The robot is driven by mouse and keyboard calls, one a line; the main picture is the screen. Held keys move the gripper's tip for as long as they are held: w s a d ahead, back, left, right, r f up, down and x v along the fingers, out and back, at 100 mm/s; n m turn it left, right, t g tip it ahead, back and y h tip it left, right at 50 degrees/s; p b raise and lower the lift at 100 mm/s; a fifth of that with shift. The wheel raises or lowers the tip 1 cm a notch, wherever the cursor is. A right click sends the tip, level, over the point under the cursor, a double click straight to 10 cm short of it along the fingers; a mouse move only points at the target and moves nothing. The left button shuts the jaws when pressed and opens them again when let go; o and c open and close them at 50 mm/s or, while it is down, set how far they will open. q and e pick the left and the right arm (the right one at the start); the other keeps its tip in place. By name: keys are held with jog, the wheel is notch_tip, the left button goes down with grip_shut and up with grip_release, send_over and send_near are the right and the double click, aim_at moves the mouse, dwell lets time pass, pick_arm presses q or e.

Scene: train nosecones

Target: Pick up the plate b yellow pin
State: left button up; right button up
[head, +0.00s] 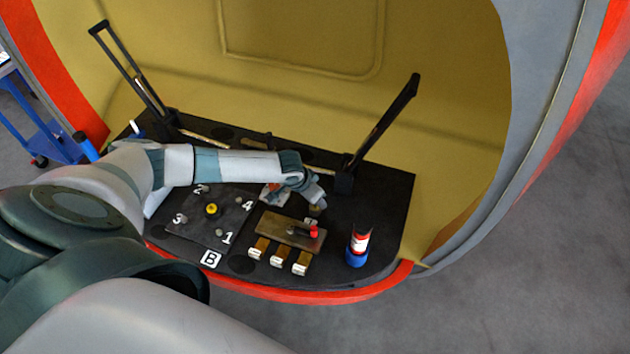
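Plate B (189,236) is a dark square plate with the numbers 1 to 4 near its corners and a white "B" label in front of it. The yellow pin (212,210) stands near the middle of the plate, with nothing holding it. My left gripper (316,203) is at the end of the arm that reaches in from the left across the back of the plate. It is to the right of the plate, well apart from the yellow pin, and points down. Its fingers are too small and dark to tell open from shut. My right gripper is not in view.
A brown block with a red knob (312,231) and several brass pieces (280,255) stand right of the plate. A red and white can in a blue holder (357,247) is farther right. Two black uprights (385,122) rise at the back. The red rim (320,296) bounds the front.

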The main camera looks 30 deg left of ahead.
pick_arm(q)
grip_shut()
jog(key=shift+r, duration=0.1)
dwell(0.3)
jog(key=shift+r, duration=0.4)
jog(key=r, duration=0.1)
jog(key=r+b, duration=0.1)
jog(key=r, duration=0.1)
jog(key=shift+d+r+b, duration=0.1)
jog(key=shift+d+b, duration=0.15)
jog(key=shift+b, duration=0.1)
jog(key=s+d+r+b, duration=0.2)
jog(key=s+d+r, duration=0.1)
jog(key=d+r, duration=0.4)
jog(key=d, duration=0.3)
jog(key=shift+s+d, duration=0.25)
jog(key=shift+d, duration=0.1)
